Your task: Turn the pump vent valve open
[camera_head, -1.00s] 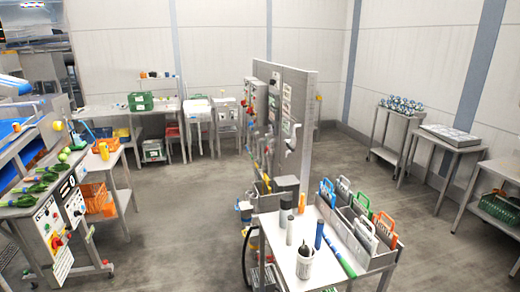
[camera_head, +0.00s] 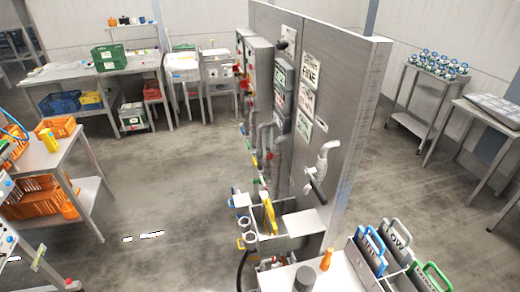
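A tall grey panel wall (camera_head: 345,130) stands right of the middle, with pipes (camera_head: 284,160) and small coloured valve handles on its left face. A white bent pipe (camera_head: 323,160) with a dark lever (camera_head: 318,190) is on its near end. A grey basin (camera_head: 285,240) with a yellow part (camera_head: 269,216) sits at its foot, and pipe fittings (camera_head: 247,230) are beside it. I cannot tell which handle is the pump vent valve, or its position. Neither of my grippers shows.
A table with labelled blue and green holders (camera_head: 385,255) stands at bottom right, close to the panel. A shelf unit with orange crates (camera_head: 40,195) is at left. Side tables (camera_head: 405,122) line the right.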

